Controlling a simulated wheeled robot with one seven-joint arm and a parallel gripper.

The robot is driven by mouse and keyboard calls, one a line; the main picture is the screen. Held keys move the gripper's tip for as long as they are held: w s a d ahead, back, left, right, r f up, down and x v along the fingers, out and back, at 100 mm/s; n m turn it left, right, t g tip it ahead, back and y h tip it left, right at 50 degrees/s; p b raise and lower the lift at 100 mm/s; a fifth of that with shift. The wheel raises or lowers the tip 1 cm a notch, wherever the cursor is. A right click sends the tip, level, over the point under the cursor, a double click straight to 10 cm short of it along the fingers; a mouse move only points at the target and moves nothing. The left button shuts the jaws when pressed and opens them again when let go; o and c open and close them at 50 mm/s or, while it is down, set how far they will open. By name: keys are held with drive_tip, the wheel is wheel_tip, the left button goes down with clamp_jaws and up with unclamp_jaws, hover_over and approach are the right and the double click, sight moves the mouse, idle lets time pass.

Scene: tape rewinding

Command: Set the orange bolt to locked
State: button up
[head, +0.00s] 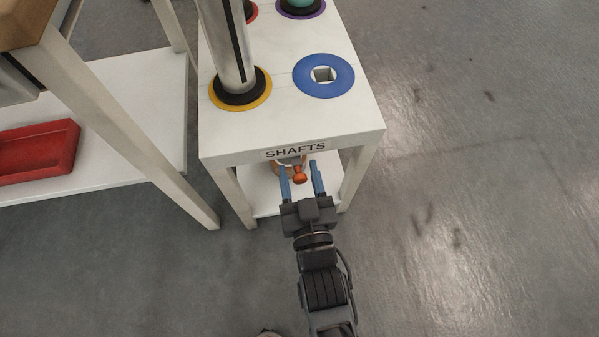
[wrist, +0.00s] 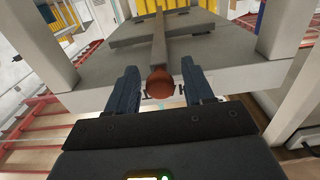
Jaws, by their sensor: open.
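The orange bolt (head: 299,175) shows its round knob end just under the front edge of the table marked SHAFTS (head: 296,149). My gripper (head: 302,171) is open, with its blue fingers on either side of the knob. In the wrist view, the orange knob (wrist: 159,84) sits between the two fingers (wrist: 160,88), with a gap on each side. A brownish bar runs away from the knob there. The rest of the bolt is partly hidden by the table edge and my gripper, so I cannot tell its locked or unlocked position.
The table top carries a metal shaft (head: 224,45) in a yellow-ringed socket and an empty blue-ringed socket (head: 323,76). A shelf with a red tray (head: 38,151) stands at left. The floor (head: 480,170) at right is clear.

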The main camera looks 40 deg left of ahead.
drive_tip(key=p+v, duration=0.2)
drive_tip(key=v, duration=0.5)
drive_tip(key=shift+s+d, duration=0.25)
drive_tip(key=shift+s, duration=0.05)
